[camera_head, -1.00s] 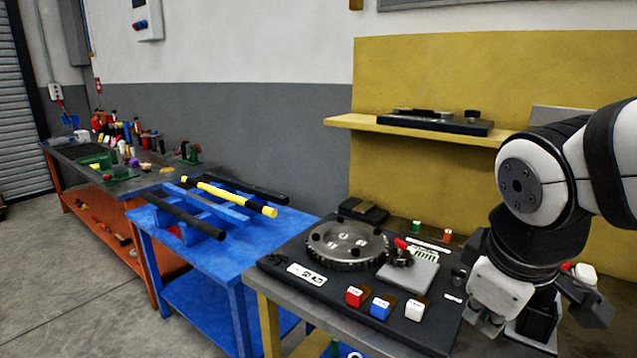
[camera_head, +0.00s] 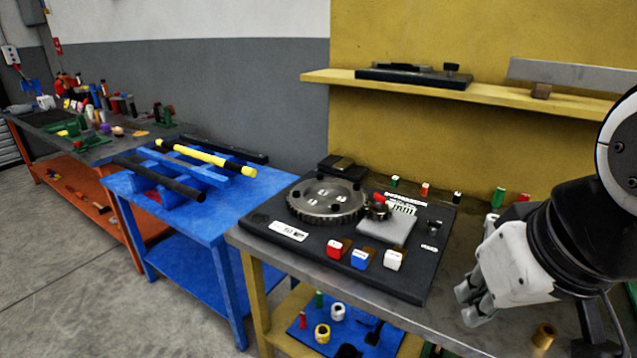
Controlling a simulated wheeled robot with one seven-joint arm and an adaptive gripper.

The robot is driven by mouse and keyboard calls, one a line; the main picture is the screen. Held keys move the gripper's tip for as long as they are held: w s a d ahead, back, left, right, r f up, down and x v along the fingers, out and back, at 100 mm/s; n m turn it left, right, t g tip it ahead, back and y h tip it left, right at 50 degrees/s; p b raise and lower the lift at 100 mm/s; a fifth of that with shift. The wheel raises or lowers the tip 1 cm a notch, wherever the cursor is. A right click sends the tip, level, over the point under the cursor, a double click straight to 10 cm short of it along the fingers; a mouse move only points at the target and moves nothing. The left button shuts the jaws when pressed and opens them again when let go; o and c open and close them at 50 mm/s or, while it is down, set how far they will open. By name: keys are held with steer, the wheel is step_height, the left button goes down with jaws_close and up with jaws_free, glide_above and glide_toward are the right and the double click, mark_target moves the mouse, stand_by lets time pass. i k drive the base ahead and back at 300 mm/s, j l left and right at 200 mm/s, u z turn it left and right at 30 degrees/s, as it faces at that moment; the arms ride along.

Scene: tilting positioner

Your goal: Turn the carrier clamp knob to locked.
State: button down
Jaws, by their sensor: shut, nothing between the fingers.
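A black fixture board (camera_head: 395,280) lies on the metal-topped bench and bears a toothed grey disc (camera_head: 326,200). Beside the disc are a small dark gear with a red part (camera_head: 380,198) and a light grey plate (camera_head: 386,229). I cannot tell which part is the carrier clamp knob, or its setting. My gripper (camera_head: 472,304) is shut and empty at the lower right, right of the board and apart from it.
Red, blue and white blocks (camera_head: 360,259) sit along the board's front. Small coloured pieces (camera_head: 426,189) stand behind it. A yellow shelf (camera_head: 490,96) overhangs the back. A blue table (camera_head: 205,220) holding bars stands left. A brass cylinder (camera_head: 543,336) is near my gripper.

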mark_target(434, 225)
steer(key=i+j+z, duration=0.1)
steer(key=i+z, duration=0.2)
steer(key=i, duration=0.15)
steer(key=i+j+z, duration=0.3)
steer(key=i+l, duration=0.1)
